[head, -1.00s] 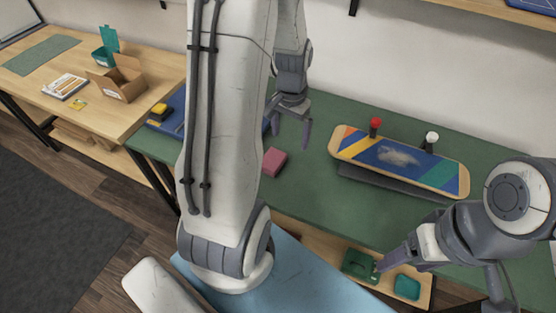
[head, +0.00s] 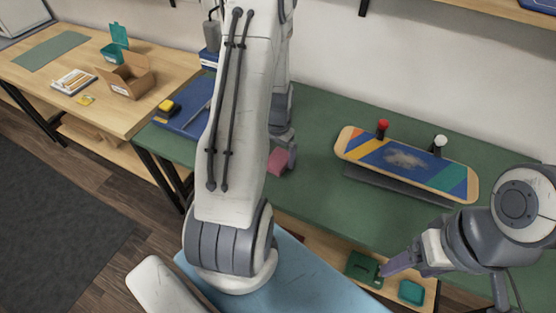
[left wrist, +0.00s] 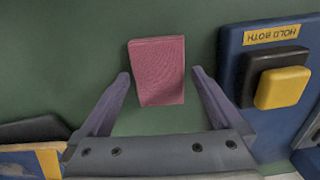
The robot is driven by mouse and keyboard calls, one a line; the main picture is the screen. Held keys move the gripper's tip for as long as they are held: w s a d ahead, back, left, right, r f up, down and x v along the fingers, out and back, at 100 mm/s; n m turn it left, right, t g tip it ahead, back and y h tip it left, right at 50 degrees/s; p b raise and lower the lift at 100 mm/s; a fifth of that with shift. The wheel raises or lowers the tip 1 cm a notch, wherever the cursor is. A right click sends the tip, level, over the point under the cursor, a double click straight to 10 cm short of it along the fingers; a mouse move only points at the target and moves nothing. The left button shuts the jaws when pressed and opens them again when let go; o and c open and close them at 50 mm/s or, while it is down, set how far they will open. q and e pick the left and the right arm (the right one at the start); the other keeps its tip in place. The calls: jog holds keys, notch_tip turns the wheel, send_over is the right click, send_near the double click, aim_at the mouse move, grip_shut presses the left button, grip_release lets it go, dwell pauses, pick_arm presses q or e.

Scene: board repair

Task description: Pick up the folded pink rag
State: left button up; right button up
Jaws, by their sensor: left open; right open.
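The folded pink rag (head: 279,162) lies on the green bench top (head: 330,206), partly hidden by my left gripper in the head view. In the left wrist view the rag (left wrist: 157,71) is a flat pink block on the green surface. My left gripper (left wrist: 160,82) is open, with its two fingers on either side of the rag's near end and a gap on both sides. I cannot tell how high the fingertips are above the bench. In the head view my left gripper (head: 290,158) points down at the rag. My right gripper (head: 386,271) is over the drawer, away from the rag.
A striped skateboard deck (head: 408,163) rests on a dark stand at the right, with a red-topped and a white-topped item behind it. A blue base with a yellow button (left wrist: 283,88) is beside my left gripper. An open drawer holds green items (head: 411,292).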

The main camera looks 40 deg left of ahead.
aim_at(282, 159)
pick_arm(q)
jog(key=shift+f, duration=0.3)
jog(key=c, duration=1.2)
jog(key=shift+o, duration=0.2)
jog(key=shift+r, duration=0.55)
jog(key=r, duration=0.2)
jog(key=d+r, duration=0.1)
jog(key=shift+w+r, duration=0.25)
jog(key=shift+r, duration=0.1)
jog(key=w+d+r, duration=0.2)
jog(key=d+r, duration=0.4)
jog(key=d, duration=0.4)
jog(key=shift+w+r+b, duration=0.15)
jog(key=shift+w+b, duration=0.2)
jog(key=shift+d, duration=0.1)
